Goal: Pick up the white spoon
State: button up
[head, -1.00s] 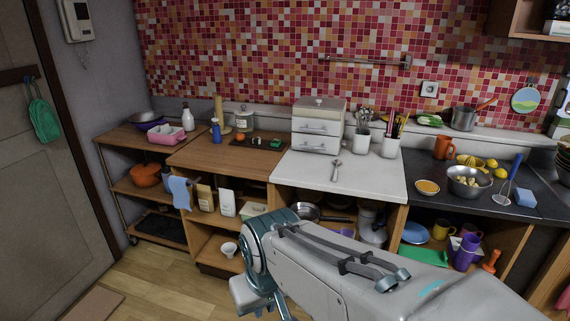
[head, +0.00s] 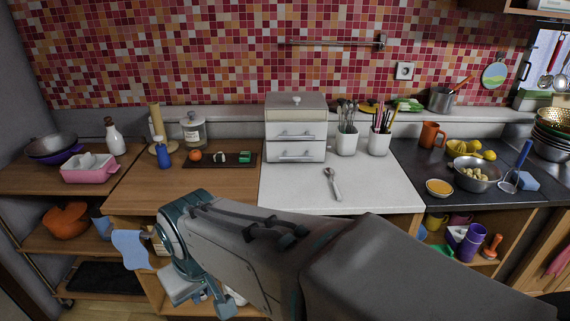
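A pale, light-grey or white spoon (head: 332,183) lies on the white countertop (head: 390,195) in the middle of the head view. Its bowl end points toward the wall and its handle toward the front edge. Nothing touches it. My arm reaches in from the lower right and bends down at a teal joint, below and left of the spoon.
A small white drawer box (head: 295,130) stands behind the spoon. Two white holders, one with utensils (head: 347,142) and one with coloured sticks (head: 379,142), stand at the back right. A dark tray (head: 219,160) lies on the wooden counter at left. Around the spoon the top is clear.

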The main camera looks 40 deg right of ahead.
aim_at(330, 171)
jog(key=z, duration=0.6)
jog(key=i, duration=0.75)
jog(key=z, duration=1.35)
jog(key=i, duration=0.35)
jog(key=z, duration=0.2)
